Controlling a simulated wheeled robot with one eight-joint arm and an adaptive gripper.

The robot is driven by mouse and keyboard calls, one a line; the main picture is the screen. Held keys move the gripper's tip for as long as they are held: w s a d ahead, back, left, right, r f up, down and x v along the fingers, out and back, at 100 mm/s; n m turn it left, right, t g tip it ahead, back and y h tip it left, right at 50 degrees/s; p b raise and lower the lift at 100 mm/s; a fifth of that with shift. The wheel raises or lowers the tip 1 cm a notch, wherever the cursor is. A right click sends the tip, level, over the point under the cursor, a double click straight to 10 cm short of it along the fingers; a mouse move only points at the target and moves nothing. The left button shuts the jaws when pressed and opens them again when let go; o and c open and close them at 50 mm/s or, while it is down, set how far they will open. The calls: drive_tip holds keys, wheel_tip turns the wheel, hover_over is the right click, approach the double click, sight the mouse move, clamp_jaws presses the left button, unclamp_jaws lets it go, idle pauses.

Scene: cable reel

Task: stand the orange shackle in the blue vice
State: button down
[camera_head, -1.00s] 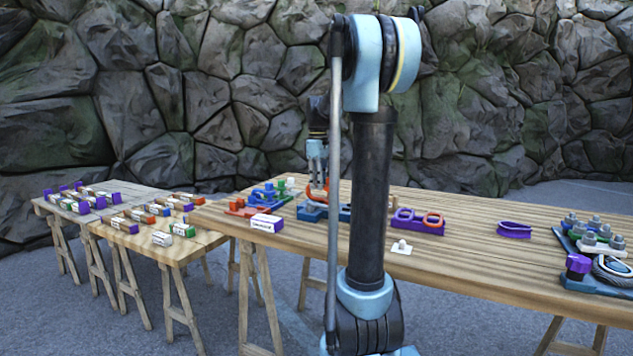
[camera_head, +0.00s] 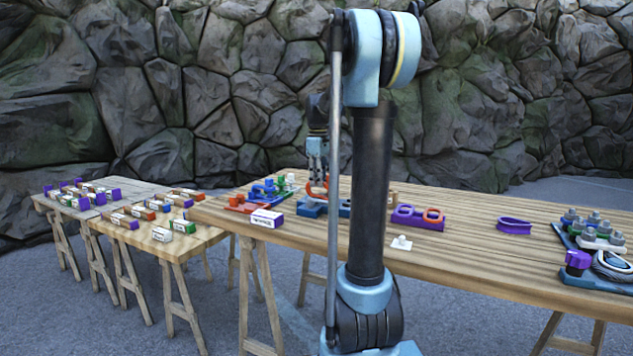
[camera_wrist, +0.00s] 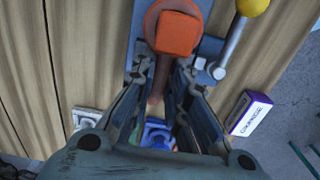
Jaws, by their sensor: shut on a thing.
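The orange shackle (camera_head: 319,190) hangs at the tips of my gripper (camera_head: 317,170) above the left part of the long table. In the wrist view the shackle (camera_wrist: 175,34) shows as an orange block end with a darker bar running down between the fingers. My gripper (camera_wrist: 165,80) is shut on it. The blue vice (camera_head: 311,209) is directly below the shackle. In the wrist view its blue-grey body (camera_wrist: 143,35) lies under the shackle, with a yellow-knobbed handle to the right. Whether the shackle touches the vice I cannot tell.
A white and purple labelled box (camera_head: 267,217) stands left of the vice. A purple holder with orange and purple rings (camera_head: 418,218) is right of my arm, with a small white piece (camera_head: 401,243) in front. A purple part (camera_head: 514,226) lies farther right. My arm hides the table's middle.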

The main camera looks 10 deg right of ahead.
drive_tip(key=c, duration=1.5)
unclamp_jaws()
